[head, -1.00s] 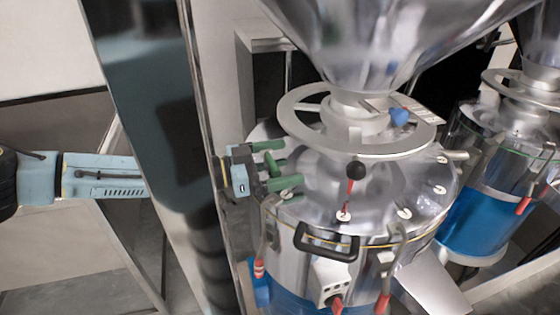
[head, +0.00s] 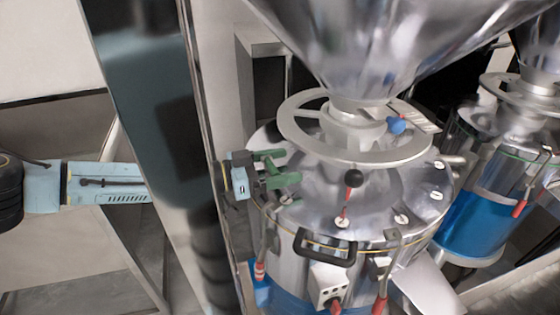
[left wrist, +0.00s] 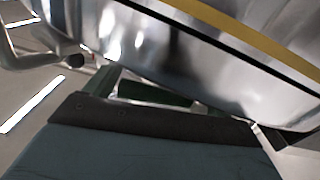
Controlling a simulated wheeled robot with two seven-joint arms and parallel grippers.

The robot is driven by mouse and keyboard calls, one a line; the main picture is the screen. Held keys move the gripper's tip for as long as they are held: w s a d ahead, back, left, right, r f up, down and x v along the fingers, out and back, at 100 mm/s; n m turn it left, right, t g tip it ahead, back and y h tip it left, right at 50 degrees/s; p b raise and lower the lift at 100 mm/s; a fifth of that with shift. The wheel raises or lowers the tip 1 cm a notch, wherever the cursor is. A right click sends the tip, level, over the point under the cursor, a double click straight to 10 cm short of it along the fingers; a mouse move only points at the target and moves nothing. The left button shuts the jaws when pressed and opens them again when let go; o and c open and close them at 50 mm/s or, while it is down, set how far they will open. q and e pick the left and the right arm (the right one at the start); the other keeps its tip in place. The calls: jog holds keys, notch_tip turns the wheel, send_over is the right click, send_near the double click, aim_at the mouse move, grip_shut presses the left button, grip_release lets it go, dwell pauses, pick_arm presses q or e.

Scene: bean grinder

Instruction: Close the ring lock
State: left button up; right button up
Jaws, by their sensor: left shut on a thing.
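The steel grinder drum (head: 305,245) stands in the middle, with a thin yellow band around its upper edge; the band (left wrist: 225,30) also crosses the left wrist view. My left gripper (head: 277,170) comes in from the left with its green fingers at the left edge of the lid. The left wrist view shows the green fingers (left wrist: 155,93) close against the shiny drum wall. My right gripper is not in view.
A steel funnel (head: 370,45) and a flat ring (head: 300,130) rise above the lid. A dark post (head: 165,150) stands left. A second drum (head: 480,210) stands right.

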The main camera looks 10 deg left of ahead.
pick_arm(q)
jog(key=o, duration=1.3)
jog(key=v, duration=1.3)
jog(key=shift+a, duration=0.2)
jog(key=shift+f, duration=0.1)
